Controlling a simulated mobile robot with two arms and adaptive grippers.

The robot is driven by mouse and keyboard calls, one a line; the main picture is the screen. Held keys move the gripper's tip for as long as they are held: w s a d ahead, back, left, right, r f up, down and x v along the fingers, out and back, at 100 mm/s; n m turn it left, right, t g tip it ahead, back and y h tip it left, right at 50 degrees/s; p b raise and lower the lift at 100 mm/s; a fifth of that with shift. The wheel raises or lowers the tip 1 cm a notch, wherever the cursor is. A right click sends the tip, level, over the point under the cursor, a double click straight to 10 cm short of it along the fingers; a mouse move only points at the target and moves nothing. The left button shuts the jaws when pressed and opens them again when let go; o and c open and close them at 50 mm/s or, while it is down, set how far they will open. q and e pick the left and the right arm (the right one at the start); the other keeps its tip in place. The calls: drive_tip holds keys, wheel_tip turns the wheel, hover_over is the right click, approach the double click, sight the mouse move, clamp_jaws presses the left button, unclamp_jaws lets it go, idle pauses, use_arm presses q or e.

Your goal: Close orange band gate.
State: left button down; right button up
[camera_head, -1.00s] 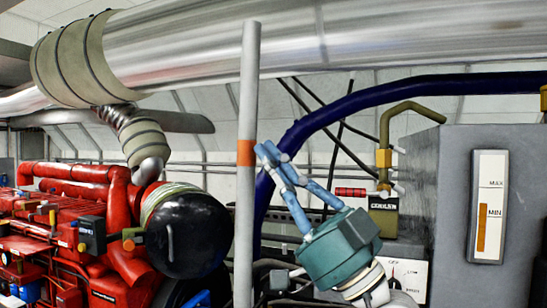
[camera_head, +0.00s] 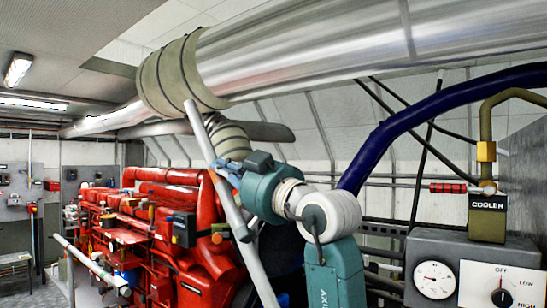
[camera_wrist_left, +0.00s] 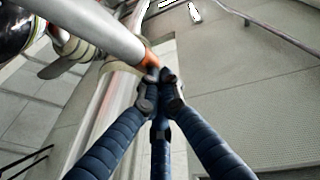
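The gate shows as a pale grey pole (camera_head: 202,128) that runs aslant past the red engine in the head view. In the left wrist view the pole (camera_wrist_left: 105,30) comes in from the upper left, with the orange band (camera_wrist_left: 150,60) near its visible end. My left gripper (camera_head: 228,172) is at the pole, its blue fingers partly hidden by my teal wrist. In the left wrist view its fingertips (camera_wrist_left: 160,84) are drawn together right beside the orange band. They seem to touch the pole, but they do not visibly wrap it. My right gripper is out of view.
A red engine (camera_head: 150,205) stands behind the pole. A large silver pipe (camera_head: 320,45) crosses overhead, and a dark blue hose (camera_head: 400,125) arches at the right. A grey panel with a gauge (camera_head: 434,280) and a cooler unit (camera_head: 487,218) stands right of my arm.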

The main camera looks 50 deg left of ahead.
use_arm(q)
drive_tip(key=s+a+f+h+b, duration=0.1)
drive_tip(key=s+a+f+h, duration=0.15)
drive_tip(key=a+f, duration=0.7)
drive_tip(key=s+a+f+h, duration=0.2)
drive_tip(key=a+f+h, duration=0.2)
drive_tip(key=a+f, duration=0.55)
drive_tip(key=s+a+f+h, duration=0.1)
drive_tip(key=a+f+h, duration=0.1)
drive_tip(key=f, duration=0.9)
drive_tip(key=s+a+f+n+t+h+b, duration=0.1)
drive_tip(key=a+f+h, duration=0.2)
drive_tip(key=f, duration=0.8)
drive_tip(key=shift+a+f, duration=0.35)
drive_tip(key=shift+a, duration=0.8)
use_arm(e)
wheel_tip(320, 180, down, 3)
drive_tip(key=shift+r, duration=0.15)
